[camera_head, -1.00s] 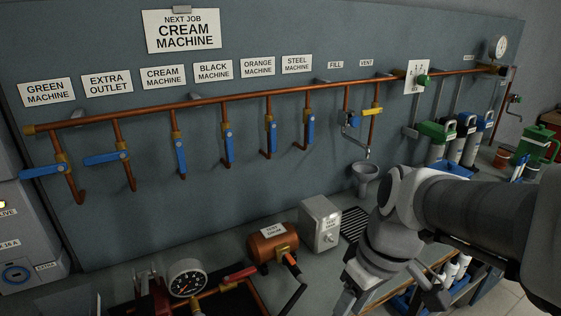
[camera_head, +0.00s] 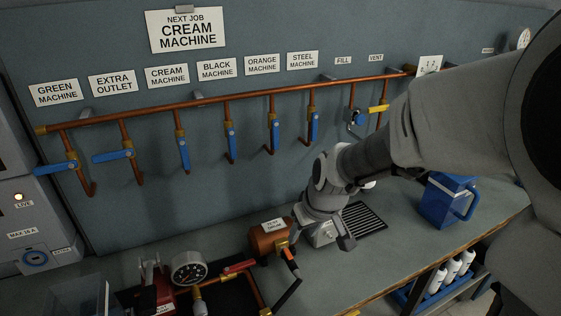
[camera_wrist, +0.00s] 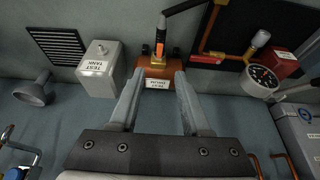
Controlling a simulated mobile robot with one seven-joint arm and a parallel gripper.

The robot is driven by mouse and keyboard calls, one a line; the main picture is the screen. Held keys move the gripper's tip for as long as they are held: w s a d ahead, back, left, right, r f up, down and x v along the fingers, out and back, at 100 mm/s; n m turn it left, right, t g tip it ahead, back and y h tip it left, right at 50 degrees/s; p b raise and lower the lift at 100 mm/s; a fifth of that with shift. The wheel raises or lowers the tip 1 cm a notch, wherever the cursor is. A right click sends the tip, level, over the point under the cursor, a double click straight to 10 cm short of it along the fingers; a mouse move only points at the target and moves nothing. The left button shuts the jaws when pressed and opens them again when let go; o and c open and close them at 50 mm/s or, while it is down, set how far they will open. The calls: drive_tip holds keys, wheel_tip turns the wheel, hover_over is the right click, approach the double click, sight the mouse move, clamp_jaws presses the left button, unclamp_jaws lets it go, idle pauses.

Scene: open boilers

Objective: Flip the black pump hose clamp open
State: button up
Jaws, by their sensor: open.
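A small copper-coloured unit (camera_head: 268,238) with a white label stands on the bench. It also shows in the wrist view (camera_wrist: 150,70). An orange fitting (camera_wrist: 158,44) sticks out of it and joins a black hose or handle (camera_wrist: 184,7); in the head view the black length (camera_head: 287,291) runs toward the front edge. I cannot tell which part is the hose clamp, or its position. My gripper (camera_wrist: 158,76) is open and empty, its fingers pointing toward the copper unit, apparently short of it. In the head view, my wrist hides part of the white box beside the unit.
A white test tank (camera_wrist: 101,70) stands beside the copper unit. A pressure gauge (camera_head: 189,268), copper pipes and a red-handled valve (camera_head: 239,267) are on its other side. A blue jug (camera_head: 447,200) stands to the right. Blue-handled valves line the wall pipe (camera_head: 215,98).

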sight(290, 256)
drive_tip(key=b+x, duration=0.2)
drive_tip(key=x, duration=1.1)
drive_tip(key=shift+w+f+b, duration=0.15)
drive_tip(key=shift+b, duration=0.15)
clamp_jaws()
